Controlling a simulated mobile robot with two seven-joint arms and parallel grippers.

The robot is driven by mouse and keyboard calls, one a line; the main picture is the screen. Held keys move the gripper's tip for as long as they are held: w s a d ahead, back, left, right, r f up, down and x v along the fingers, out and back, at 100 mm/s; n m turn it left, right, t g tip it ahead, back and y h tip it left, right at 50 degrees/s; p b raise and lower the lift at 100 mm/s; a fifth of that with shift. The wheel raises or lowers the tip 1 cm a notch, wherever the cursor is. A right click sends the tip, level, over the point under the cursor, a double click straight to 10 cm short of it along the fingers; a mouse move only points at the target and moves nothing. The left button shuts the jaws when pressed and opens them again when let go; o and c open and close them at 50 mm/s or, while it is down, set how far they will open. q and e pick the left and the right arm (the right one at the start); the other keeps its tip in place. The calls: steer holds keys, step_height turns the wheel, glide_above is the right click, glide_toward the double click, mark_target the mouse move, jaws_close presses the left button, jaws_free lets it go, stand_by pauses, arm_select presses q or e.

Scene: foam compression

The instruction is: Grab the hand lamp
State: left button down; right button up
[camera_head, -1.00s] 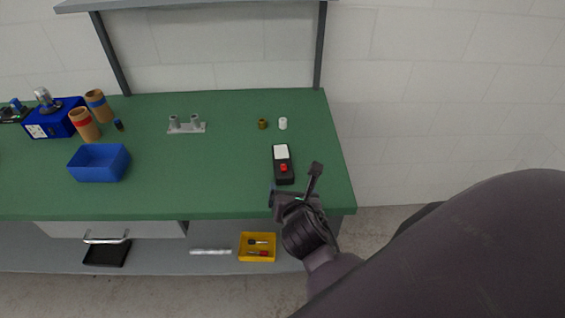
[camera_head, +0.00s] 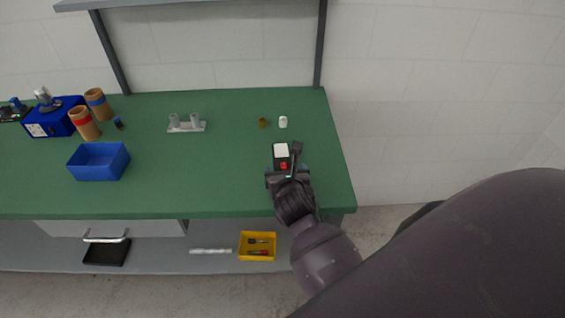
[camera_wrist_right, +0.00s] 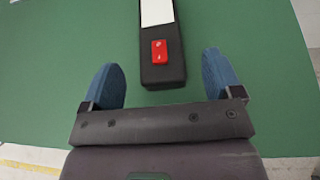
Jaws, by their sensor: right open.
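The hand lamp (camera_head: 281,153) is a black box with a white panel and a red button, lying on the right part of the green table. My right gripper (camera_head: 284,167) is open around the lamp's near end in the head view. In the right wrist view the blue fingers of the right gripper (camera_wrist_right: 160,78) stand wide apart and hold nothing. My left gripper is not in view.
A grey double holder (camera_head: 187,124) and a blue bin (camera_head: 99,162) are farther left. A yellow tray (camera_head: 257,246) sits on the lower shelf.

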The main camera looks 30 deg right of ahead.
mark_target(282, 162)
steer(key=shift+x, duration=1.45)
steer(key=c, duration=0.9)
steer(key=shift+c, duration=1.1)
steer(key=shift+r, duration=0.1)
